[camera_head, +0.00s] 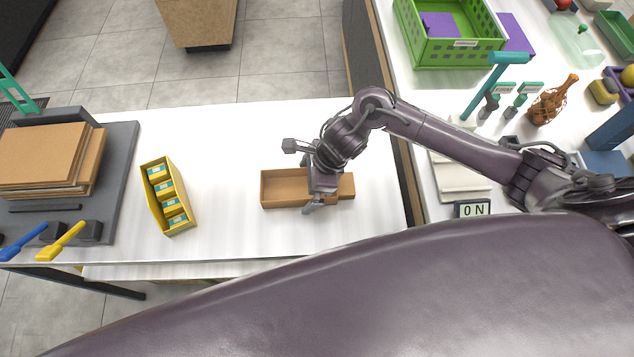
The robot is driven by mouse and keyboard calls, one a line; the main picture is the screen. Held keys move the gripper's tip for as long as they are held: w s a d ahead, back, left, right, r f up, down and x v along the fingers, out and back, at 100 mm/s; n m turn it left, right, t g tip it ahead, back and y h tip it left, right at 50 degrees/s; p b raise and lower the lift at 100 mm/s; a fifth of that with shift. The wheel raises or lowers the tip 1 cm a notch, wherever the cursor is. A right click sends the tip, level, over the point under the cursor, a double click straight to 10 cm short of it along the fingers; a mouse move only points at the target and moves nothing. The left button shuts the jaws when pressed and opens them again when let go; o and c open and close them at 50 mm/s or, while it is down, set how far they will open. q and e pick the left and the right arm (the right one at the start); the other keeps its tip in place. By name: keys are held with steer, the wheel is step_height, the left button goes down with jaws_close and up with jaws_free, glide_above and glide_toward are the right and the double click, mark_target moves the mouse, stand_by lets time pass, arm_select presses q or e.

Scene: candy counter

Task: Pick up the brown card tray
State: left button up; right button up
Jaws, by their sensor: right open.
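The brown card tray (284,190) lies on the white counter, an open shallow box with its long side running left to right. My right gripper (312,207) is over the right part of the tray and hides some of it. Its jaws are open, with one fingertip near the tray's front edge; I cannot tell whether it touches. My left gripper is not in view.
A yellow box (167,195) with small teal-labelled packets stands to the left. A stack of brown card sheets (48,155) lies on a grey board (120,160) at the far left. A green crate (450,45) stands on the right counter. White counter (230,130) around the tray is clear.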

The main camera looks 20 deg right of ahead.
steer(key=c, duration=1.1)
